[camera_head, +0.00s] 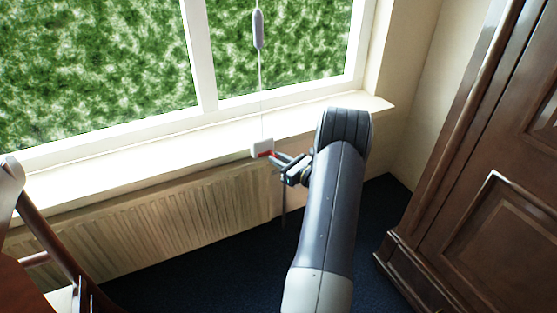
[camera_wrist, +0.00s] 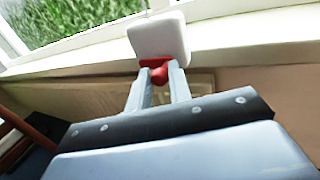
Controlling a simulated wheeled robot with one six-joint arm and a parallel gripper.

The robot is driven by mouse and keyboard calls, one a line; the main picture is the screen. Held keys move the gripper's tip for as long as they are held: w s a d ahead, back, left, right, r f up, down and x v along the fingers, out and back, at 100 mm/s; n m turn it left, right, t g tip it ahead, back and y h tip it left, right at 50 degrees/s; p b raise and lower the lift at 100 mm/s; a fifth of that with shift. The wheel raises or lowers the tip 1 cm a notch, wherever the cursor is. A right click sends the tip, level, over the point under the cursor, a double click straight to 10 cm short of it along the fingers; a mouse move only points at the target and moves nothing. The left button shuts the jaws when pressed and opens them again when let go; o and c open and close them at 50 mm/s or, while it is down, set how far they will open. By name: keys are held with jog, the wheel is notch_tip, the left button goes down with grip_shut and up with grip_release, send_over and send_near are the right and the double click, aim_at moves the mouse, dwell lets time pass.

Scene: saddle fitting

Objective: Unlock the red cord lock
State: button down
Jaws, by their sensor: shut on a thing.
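The cord lock is a white block (camera_head: 262,148) with a red part (camera_head: 265,154) on its lower side, hanging at the end of a thin cord (camera_head: 260,90) in front of the window sill. In the wrist view the white block (camera_wrist: 160,40) stands above the red piece (camera_wrist: 158,72). My gripper (camera_head: 275,158) reaches it from the right and below. Its two fingertips are shut on the red piece, one on each side, as the wrist view shows (camera_wrist: 159,78). The fingers partly hide the red piece.
A grey cord weight (camera_head: 257,29) hangs higher on the cord before the window. The sill (camera_head: 120,160) and a ribbed radiator (camera_head: 150,220) lie behind. A dark wooden wardrobe (camera_head: 490,200) stands at right, a wooden chair (camera_head: 50,240) at left. Dark blue carpet (camera_head: 230,265) is clear between.

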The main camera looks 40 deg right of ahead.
aim_at(269, 153)
jog(key=shift+a+r+n, duration=0.1)
jog(key=shift+n, duration=0.2)
jog(key=n+b, duration=0.1)
jog(key=r+n+g, duration=0.1)
jog(key=shift+a+n+b, duration=0.15)
jog(key=shift+n+b, duration=0.15)
jog(key=shift+b, duration=0.1)
jog(key=shift+w+a+r+n+g+h+b, duration=0.1)
jog(key=shift+a+r+n+g+h+b, duration=0.15)
jog(key=shift+n+b, duration=0.3)
jog(key=shift+r+n+g+h+b, duration=0.15)
jog(key=shift+n+g+h+b, duration=0.15)
jog(key=shift+n+b, duration=0.25)
jog(key=n+b, duration=0.1)
jog(key=b, duration=0.1)
jog(key=a+r+n+g+h+b, duration=0.1)
jog(key=n+b, duration=0.1)
jog(key=shift+w+a+h+b, duration=0.15)
jog(key=shift+h+b, duration=0.1)
jog(key=shift+b, duration=0.15)
jog(key=n+b, duration=0.1)
jog(key=b, duration=0.1)
jog(key=a+n+g+h+b, duration=0.1)
jog(key=b, duration=0.1)
jog(key=shift+w+r, duration=0.1)
jog(key=shift+r, duration=0.25)
jog(key=shift+n+h, duration=0.3)
